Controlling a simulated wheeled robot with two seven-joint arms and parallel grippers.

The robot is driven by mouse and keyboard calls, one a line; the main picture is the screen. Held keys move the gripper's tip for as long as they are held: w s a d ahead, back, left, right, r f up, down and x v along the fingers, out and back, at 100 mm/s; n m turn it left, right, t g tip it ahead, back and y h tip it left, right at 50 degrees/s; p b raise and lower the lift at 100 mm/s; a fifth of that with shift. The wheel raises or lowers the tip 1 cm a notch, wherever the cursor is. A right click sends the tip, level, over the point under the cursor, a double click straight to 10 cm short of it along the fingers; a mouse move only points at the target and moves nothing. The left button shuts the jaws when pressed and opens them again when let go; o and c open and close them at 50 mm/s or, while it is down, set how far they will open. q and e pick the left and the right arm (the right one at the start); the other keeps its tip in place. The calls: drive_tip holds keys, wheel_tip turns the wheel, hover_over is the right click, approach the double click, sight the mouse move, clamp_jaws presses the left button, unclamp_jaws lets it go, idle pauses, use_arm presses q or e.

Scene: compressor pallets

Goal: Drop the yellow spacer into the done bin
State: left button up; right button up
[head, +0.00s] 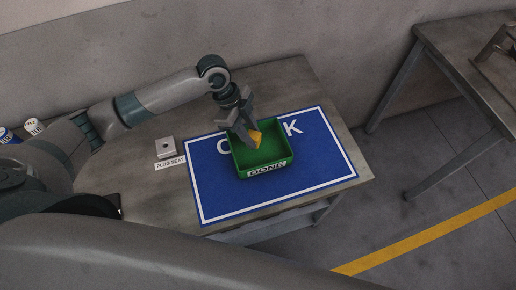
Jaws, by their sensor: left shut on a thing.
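The yellow spacer (255,137) is a small yellow-orange piece held between the fingertips of my left gripper (249,130). My left gripper points down over the green done bin (283,161), and its fingers are shut on the spacer. The bin has a white "DONE" label on its front wall and sits on a blue mat (215,196). The spacer shows inside the outline of the bin's opening; I cannot tell its exact height above the floor of the bin. My right gripper is not in view.
A small grey block, the plug seat (166,146), stands left of the mat with a label before it. Cans (33,126) stand at the far left of the grey table (158,204). A second table (452,50) stands at right, across open floor.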

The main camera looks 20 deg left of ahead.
use_arm(q)
drive_tip(key=o, duration=1.1)
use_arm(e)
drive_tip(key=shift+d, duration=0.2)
use_arm(q)
drive_tip(key=shift+r, duration=0.1)
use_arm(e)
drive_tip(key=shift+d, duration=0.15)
use_arm(q)
drive_tip(key=shift+w+a+r, duration=0.1)
drive_tip(key=shift+a+r, duration=0.2)
drive_tip(key=shift+r, duration=0.2)
drive_tip(key=b+v, duration=0.4)
drive_tip(key=v, duration=1.2)
drive_tip(key=shift+d+r, duration=0.1)
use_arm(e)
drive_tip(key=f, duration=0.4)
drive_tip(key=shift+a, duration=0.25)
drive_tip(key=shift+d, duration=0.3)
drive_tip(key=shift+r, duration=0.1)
